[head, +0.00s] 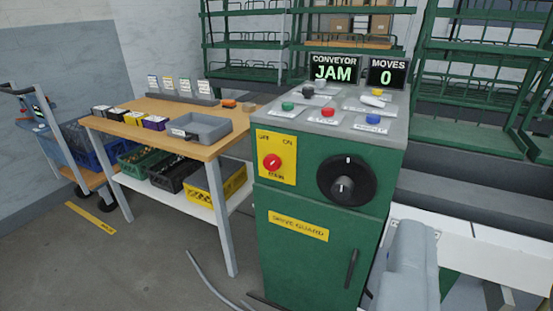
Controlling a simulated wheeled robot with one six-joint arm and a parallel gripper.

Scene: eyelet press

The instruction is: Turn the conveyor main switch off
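The conveyor main switch is a red round knob (272,162) on a yellow plate (289,174) at the upper left of the green cabinet's front. The plate has small lettering, with "ON" at its upper right, a partly legible word at its upper left and "MAIN" below the knob. A small pale mark shows on the knob, but I cannot tell which way it points. The green cabinet (320,270) stands upright in the middle of the view. My gripper is not in view, and nothing is seen touching the switch.
A large black dial (346,180) sits right of the switch, above a door marked "DRIVE GUARD" (298,225). Coloured buttons line the top panel; displays read "JAM" (334,72) and "0" (387,75). A wooden bench (150,108) stands left. Floor before it is mostly clear.

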